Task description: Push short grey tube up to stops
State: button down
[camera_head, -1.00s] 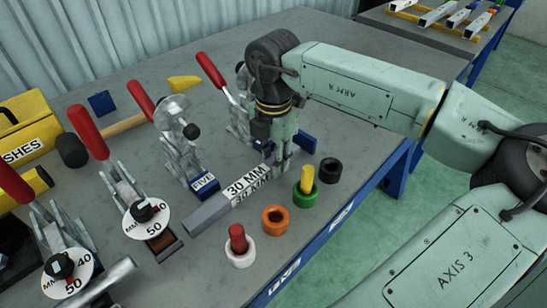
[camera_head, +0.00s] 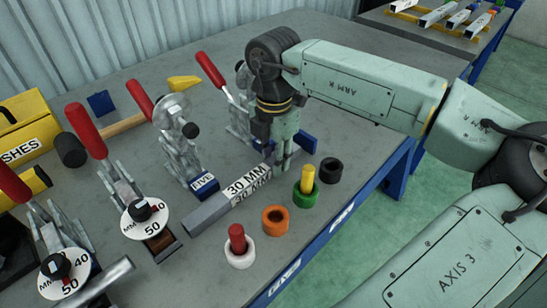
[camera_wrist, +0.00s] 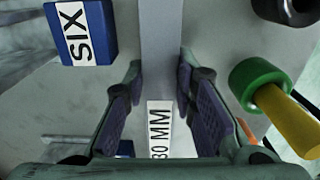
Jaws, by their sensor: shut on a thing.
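A grey square tube (camera_head: 207,211) with a white "30 MM" label lies on the bench, running from the front left to the back right. My gripper (camera_head: 278,172) is low over its right part, with its fingers on either side of it. In the wrist view, the fingers (camera_wrist: 158,95) are shut on the grey tube (camera_wrist: 161,50), which runs on past them toward the top. The blue "FIVE" block (camera_head: 204,184) stands behind the tube. The blue "SIX" block (camera_wrist: 82,32) is left of the tube in the wrist view. My gripper and arm hide the tube's far end in the head view.
White (camera_head: 240,254), orange (camera_head: 275,220), green (camera_head: 306,196) and black (camera_head: 331,170) rings stand close in front of the tube. The white one holds a red plug and the green one a yellow plug. Several red-handled clamps (camera_head: 180,140) stand behind and left.

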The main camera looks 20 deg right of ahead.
jog(key=shift+w+d, duration=0.2)
jog(key=shift+d, duration=0.3)
jog(key=shift+w+d, duration=0.15)
jog(key=shift+d, duration=0.35)
jog(key=shift+w+r+b, duration=0.1)
jog(key=shift+w+b, duration=0.2)
jog(key=shift+w, duration=0.15)
jog(key=c, duration=1.6)
grip_release()
jog(key=o, duration=0.4)
jog(key=shift+a, duration=0.1)
jog(key=shift+c, duration=0.2)
jog(key=shift+s, duration=0.15)
